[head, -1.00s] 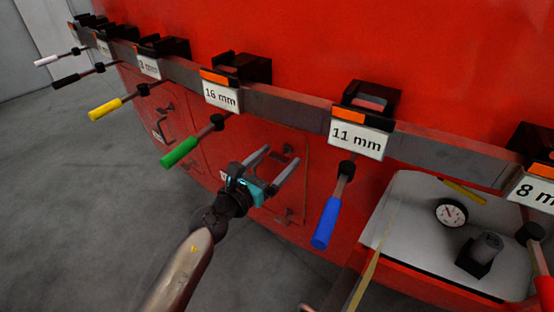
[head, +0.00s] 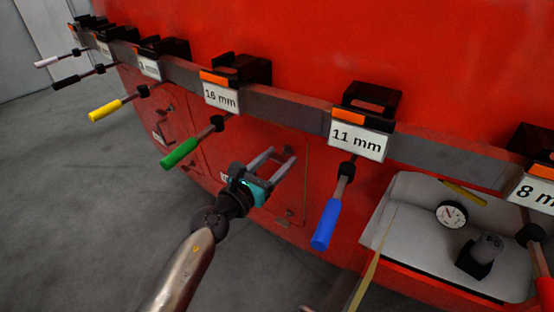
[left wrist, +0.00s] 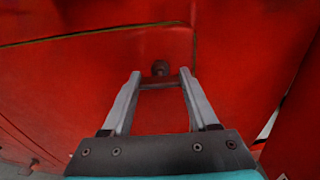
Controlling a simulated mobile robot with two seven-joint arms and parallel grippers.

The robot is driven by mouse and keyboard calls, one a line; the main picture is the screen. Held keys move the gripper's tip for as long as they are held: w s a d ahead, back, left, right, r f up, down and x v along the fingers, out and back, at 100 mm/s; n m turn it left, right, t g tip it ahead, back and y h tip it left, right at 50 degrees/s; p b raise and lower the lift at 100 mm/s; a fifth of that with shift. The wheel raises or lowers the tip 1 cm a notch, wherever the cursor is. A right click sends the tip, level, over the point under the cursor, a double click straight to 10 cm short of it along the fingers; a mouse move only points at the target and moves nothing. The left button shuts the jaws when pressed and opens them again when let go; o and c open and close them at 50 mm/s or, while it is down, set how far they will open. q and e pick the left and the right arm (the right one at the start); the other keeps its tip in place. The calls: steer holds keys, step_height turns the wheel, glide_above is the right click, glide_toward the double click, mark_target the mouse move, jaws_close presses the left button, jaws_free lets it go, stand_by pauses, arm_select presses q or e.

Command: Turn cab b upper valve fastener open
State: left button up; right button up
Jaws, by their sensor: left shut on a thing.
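The valve fastener is a small dark red bar on a round dark hub (left wrist: 160,68), on a red panel of the train body in the left wrist view. My left gripper (left wrist: 161,80) has its fingertips at the two ends of the bar and is shut on it, with the hub just beyond. In the head view my left gripper (head: 281,154) reaches to the red hatch below the 16 mm label, and the fastener is hard to make out there. My right gripper is not in view.
A rail with labelled holders runs above the hatch. A green-handled tool (head: 180,153) hangs left of my gripper and a blue-handled tool (head: 326,224) hangs to its right. A grey tray (head: 405,215) with a gauge (head: 451,214) stands at the right.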

arm_select(q)
steer(key=shift+c, duration=0.9)
steer(key=n+p, duration=0.1)
steer(key=n, duration=0.2)
steer(key=shift+n+p, duration=0.4)
steer(key=n+p, duration=0.1)
steer(key=n, duration=0.3)
steer(key=shift+n, duration=0.3)
steer(key=n+p, duration=0.2)
steer(key=n, duration=0.2)
steer(key=shift+n, duration=0.3)
steer(key=n+p, duration=0.1)
steer(key=n, duration=0.3)
steer(key=shift+n, duration=0.4)
